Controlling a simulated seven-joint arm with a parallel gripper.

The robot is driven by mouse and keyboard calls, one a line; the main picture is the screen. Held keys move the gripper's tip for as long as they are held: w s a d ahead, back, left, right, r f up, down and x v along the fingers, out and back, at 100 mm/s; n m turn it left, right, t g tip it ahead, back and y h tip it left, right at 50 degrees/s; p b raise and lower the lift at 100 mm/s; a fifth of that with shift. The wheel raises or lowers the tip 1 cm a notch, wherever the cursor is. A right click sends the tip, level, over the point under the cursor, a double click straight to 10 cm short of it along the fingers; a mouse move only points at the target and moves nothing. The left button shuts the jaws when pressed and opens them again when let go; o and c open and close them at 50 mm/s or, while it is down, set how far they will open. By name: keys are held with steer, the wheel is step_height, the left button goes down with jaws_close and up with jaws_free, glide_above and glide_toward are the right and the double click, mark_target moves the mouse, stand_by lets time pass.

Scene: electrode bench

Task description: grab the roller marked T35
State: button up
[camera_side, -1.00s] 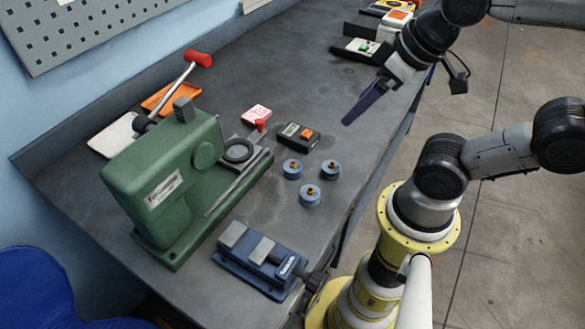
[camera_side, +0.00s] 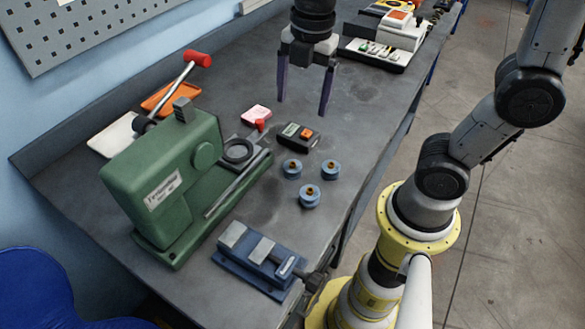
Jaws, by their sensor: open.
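A green press (camera_side: 165,180) stands left, a blue vise (camera_side: 262,262) in front. The bench's right edge (camera_side: 385,165) is near the rollers.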

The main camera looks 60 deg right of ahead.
steer(key=g, duration=0.1)
glide_above(292, 164)
steer(key=d, duration=0.1)
step_height(292, 164, down, 11)
steer(key=shift+a+f, duration=0.2)
steer(key=shift+f, duration=1.15)
steer(key=shift+a+f, duration=0.2)
steer(key=shift+f, duration=1.1)
steer(key=shift+c, duration=0.4)
jaws_close()
